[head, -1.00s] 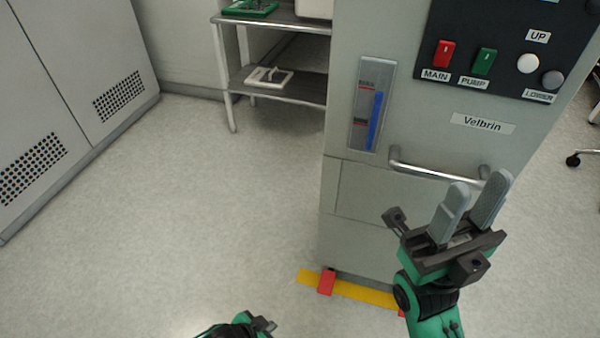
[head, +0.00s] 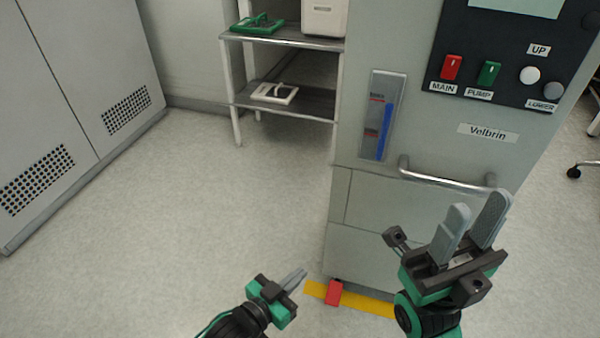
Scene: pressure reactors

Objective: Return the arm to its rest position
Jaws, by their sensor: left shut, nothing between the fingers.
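My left gripper (head: 294,279) shows at the bottom middle, low over the floor, its fingers together and pointing up and to the right. Nothing is held in it. My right gripper (head: 474,228) stands at the lower right in front of the grey cabinet, its two grey fingers pointing up with a gap between them and nothing seen in the gap. Its fingertips show just below the cabinet's metal handle (head: 445,181); I cannot tell how far in front of it they are.
The grey Velbrin cabinet (head: 385,210) has a panel with red MAIN (head: 452,67) and green PUMP (head: 489,73) switches. A shelf rack (head: 290,112) stands behind it. The floor at left is clear.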

